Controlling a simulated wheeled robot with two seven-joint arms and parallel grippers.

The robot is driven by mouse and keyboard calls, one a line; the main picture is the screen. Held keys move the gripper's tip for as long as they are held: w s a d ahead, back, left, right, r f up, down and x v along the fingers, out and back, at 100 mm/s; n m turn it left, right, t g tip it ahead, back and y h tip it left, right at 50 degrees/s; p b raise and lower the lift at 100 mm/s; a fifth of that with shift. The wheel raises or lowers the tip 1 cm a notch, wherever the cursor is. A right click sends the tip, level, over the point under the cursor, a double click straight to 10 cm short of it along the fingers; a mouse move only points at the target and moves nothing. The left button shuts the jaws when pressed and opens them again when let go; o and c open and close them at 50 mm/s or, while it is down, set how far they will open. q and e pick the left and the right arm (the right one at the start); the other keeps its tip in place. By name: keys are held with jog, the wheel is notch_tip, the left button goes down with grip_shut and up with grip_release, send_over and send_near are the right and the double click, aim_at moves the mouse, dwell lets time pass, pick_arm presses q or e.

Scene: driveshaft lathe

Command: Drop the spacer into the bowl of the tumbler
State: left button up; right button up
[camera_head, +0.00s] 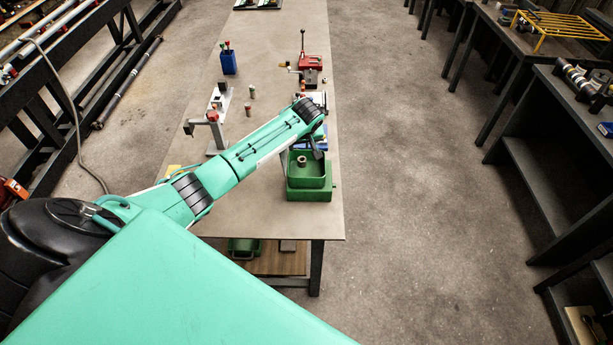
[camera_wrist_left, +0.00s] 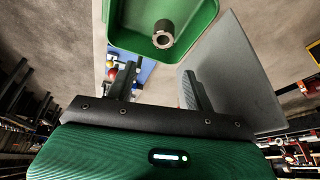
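The green tumbler (camera_head: 311,194) stands near the front right edge of the long table, with its square bowl open at the top. The spacer (camera_head: 301,161), a short grey ring, shows inside the bowl's outline. In the left wrist view the spacer (camera_wrist_left: 163,34) lies beyond my fingertips, against the bowl's green inside (camera_wrist_left: 190,18); I cannot tell whether it touches the floor. My left gripper (camera_head: 317,152) is over the bowl's back right side. In the wrist view my left gripper (camera_wrist_left: 160,72) has its fingers apart with nothing between them. My right gripper is not visible.
Behind my arm stand a blue holder (camera_head: 228,63), a red hand press (camera_head: 310,68) and a grey stand (camera_head: 213,130). Small parts stand between them. A blue object (camera_wrist_left: 145,72) lies beside the bowl.

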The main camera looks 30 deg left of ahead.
pick_arm(q)
jog(key=shift+d+r, duration=0.1)
jog(key=shift+r, duration=0.2)
jog(key=b+v, duration=0.4)
jog(key=v, duration=0.9)
jog(key=shift+s, duration=0.1)
